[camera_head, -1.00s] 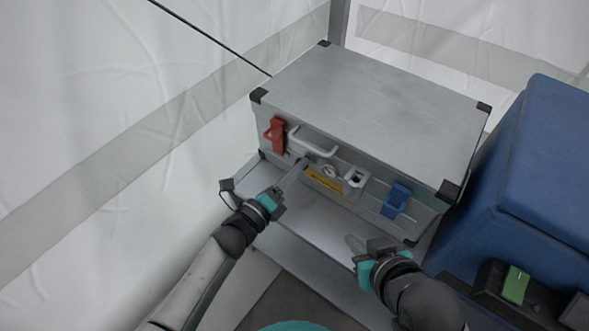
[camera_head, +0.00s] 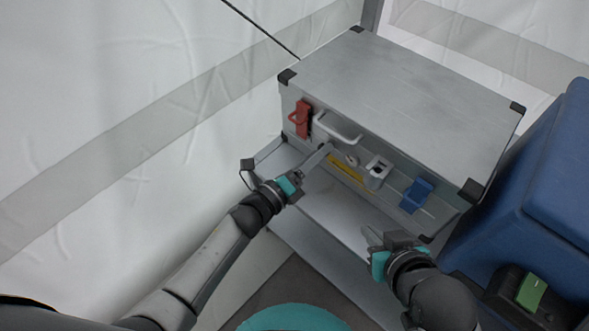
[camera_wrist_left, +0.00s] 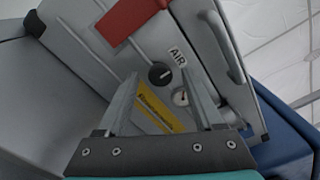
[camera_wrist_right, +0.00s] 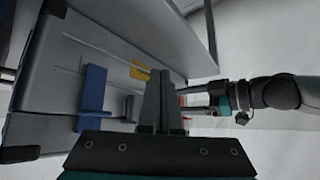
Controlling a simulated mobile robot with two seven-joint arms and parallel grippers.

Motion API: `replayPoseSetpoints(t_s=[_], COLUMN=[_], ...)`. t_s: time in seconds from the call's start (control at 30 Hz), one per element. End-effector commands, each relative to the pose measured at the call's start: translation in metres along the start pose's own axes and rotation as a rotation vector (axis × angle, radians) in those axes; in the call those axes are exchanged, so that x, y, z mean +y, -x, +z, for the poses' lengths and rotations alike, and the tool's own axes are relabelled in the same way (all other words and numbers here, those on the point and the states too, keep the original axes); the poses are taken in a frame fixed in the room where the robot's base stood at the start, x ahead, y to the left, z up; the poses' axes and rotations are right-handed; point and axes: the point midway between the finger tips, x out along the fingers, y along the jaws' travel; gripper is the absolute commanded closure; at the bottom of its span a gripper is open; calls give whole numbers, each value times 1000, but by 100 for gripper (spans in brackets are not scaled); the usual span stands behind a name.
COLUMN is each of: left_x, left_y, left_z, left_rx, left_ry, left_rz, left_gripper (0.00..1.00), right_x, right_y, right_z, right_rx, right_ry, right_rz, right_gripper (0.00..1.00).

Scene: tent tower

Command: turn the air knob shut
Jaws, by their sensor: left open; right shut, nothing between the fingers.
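The air knob (camera_wrist_left: 160,75) is a small round black knob on the front of a silver case, beside a white AIR label (camera_wrist_left: 177,56) in the left wrist view. My left gripper (camera_head: 325,150) is open in front of the case, below its handle. In the left wrist view the knob appears between the open fingertips; whether they touch it I cannot tell. In the head view the fingers mostly hide the knob. My right gripper (camera_head: 370,237) is shut and empty, in front of the case's lower right; it also shows in the right wrist view (camera_wrist_right: 158,78).
The silver case (camera_head: 420,85) bears a grey handle (camera_head: 338,130), a round gauge (camera_head: 352,160), a yellow label (camera_head: 347,173), a red latch (camera_head: 302,118) and a blue latch (camera_head: 416,195). A big blue box (camera_head: 535,185) stands at right. White tent wall is at left.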

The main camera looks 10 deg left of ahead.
Motion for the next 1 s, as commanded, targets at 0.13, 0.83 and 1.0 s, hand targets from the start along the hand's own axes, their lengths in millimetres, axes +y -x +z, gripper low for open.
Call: replayPoseSetpoints(t_s=[0.13,0.83,1.0], left_x=[0,-1,0], left_y=[12,127,145], left_z=[0,0,0], left_rx=[0,1,1], left_ry=[1,1,0], left_rz=[3,4,2], left_gripper=[32,32,32], right_x=[7,35,35], right_y=[8,21,14], right_z=[2,46,52], right_rx=[-58,-384,-394], right_ry=[1,-22,-22], right_rz=[20,93,92], right_gripper=[100,100,100])
